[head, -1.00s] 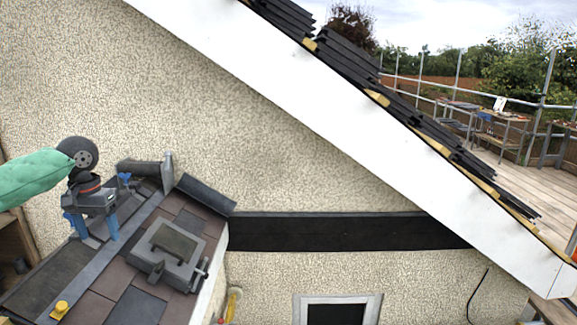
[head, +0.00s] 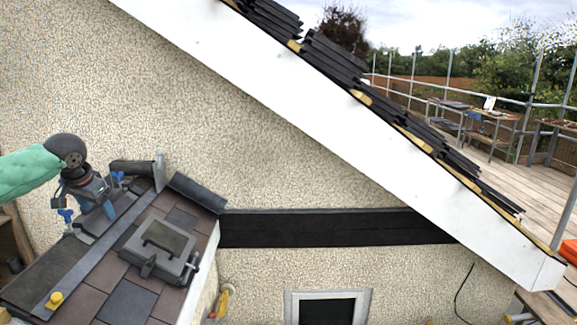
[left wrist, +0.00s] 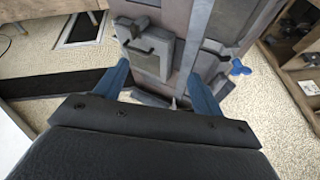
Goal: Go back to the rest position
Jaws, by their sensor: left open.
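My left gripper (head: 100,205) is in the head view at the left, its green-sleeved arm coming in from the left edge. It is above the small tiled roof (head: 128,302), near its upper left part. In the left wrist view the two blue fingers of my left gripper (left wrist: 165,88) stand wide apart with nothing between them. Beyond them lie the tiled roof and a grey framed hatch (left wrist: 148,55). My right gripper is not in view.
The hatch (head: 158,247) has a handle and latch. A white sloping bargeboard (head: 330,115) crosses the wall. Scaffold decking (head: 480,170) lies at the right.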

